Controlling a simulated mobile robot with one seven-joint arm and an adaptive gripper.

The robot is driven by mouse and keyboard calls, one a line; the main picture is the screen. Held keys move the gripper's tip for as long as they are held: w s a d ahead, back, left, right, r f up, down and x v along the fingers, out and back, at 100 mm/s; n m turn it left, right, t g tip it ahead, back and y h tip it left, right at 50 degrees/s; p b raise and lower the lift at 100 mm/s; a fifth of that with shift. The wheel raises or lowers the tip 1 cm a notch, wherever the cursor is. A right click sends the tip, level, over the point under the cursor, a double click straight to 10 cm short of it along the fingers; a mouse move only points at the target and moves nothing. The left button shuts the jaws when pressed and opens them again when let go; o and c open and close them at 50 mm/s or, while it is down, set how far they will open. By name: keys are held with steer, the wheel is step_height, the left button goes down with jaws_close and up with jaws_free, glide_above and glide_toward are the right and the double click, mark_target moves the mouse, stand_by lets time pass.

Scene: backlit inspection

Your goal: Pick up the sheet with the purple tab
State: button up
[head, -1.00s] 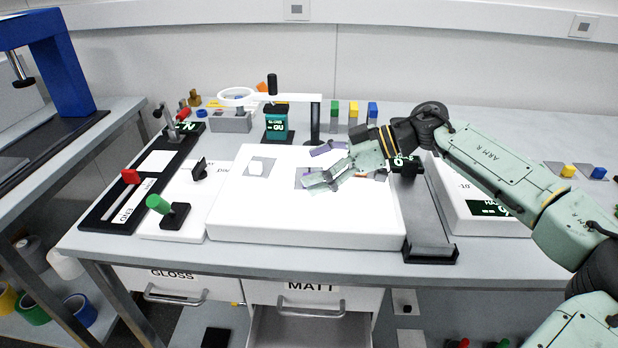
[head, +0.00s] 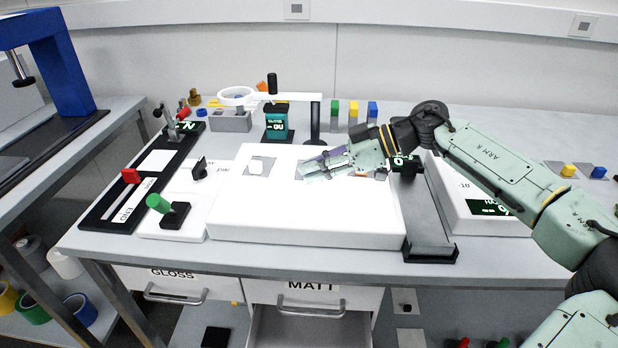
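My gripper (head: 310,165) is low over the white light box (head: 300,224), at the grey sheet (head: 299,173) in its middle. Its fingers are close together. A purple patch (head: 338,155) shows by the fingers; I cannot tell whether it is the tab or part of the gripper. The fingers hide most of this sheet, and I cannot tell whether its edge is between them. Another grey sheet with a pale middle (head: 257,167) lies to the left on the box. A small orange patch (head: 361,175) shows to the right, under my gripper.
A ring magnifier on a white arm (head: 290,97) stands behind the box, beside a teal block (head: 277,124). A grey rail (head: 426,215) runs along the box's right side. The box's front part is clear.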

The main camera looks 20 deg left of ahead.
jaws_close()
steer(key=shift+r, duration=0.45)
steer(key=shift+s+d+r+b, duration=0.1)
steer(key=shift+s+r+b, duration=0.15)
steer(key=shift+r+b, duration=0.3)
steer(key=shift+s+d+r+b, duration=0.1)
steer(key=shift+s+r+b, duration=0.15)
steer(key=shift+r, duration=0.4)
steer(key=s+d+b, duration=0.1)
steer(key=s+b, duration=0.1)
steer(key=s, duration=0.5)
steer(key=s+d+r+b, duration=0.1)
steer(key=s, duration=0.6)
steer(key=shift+s+d+r+b, duration=0.25)
steer(key=shift+s+d+b, duration=0.15)
